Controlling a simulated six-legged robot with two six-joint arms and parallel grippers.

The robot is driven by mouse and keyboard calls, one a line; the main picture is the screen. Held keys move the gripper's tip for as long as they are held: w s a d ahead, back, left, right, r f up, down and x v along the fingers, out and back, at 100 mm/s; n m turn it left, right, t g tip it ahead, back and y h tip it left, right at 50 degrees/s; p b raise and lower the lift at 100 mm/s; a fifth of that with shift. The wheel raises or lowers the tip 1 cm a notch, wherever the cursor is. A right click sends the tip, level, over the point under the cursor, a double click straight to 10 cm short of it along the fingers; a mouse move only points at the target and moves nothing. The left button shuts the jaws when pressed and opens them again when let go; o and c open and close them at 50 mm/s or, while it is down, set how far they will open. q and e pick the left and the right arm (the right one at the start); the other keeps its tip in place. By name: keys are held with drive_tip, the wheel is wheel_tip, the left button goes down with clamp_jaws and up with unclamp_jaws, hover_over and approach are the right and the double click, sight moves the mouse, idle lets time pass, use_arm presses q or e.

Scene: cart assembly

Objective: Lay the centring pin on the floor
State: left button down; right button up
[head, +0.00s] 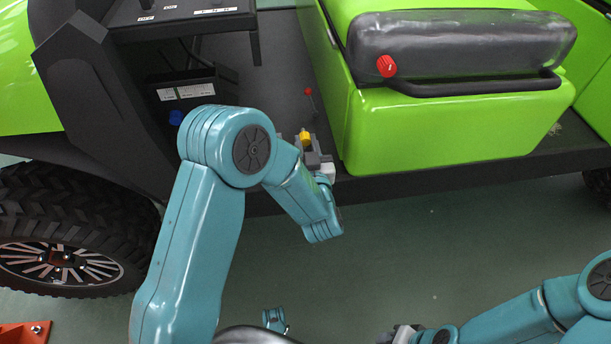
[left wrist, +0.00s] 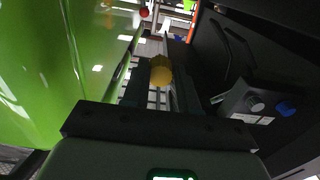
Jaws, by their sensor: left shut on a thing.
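The centring pin, seen as a yellow piece (head: 306,136), is between the jaws of my left gripper (head: 311,149). In the left wrist view its yellow rounded end (left wrist: 161,70) stands between the two dark fingers; the rest is hidden. The left gripper is shut on it, over or near the outer edge of the cart's dark footwell floor (head: 285,75), beside the green seat base. Its height there is hard to tell. The green room floor (head: 400,240) lies in front of the cart. My right gripper (head: 398,334) shows only partly at the bottom edge; its jaws cannot be made out.
A black box (head: 190,95) is at left, and a wheel (head: 70,230) stands lower left. The room floor in front is mostly clear.

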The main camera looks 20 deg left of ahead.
use_arm(q)
wheel_tip(320, 180, down, 11)
drive_tip(key=b, duration=0.3)
drive_tip(key=shift+r, duration=0.15)
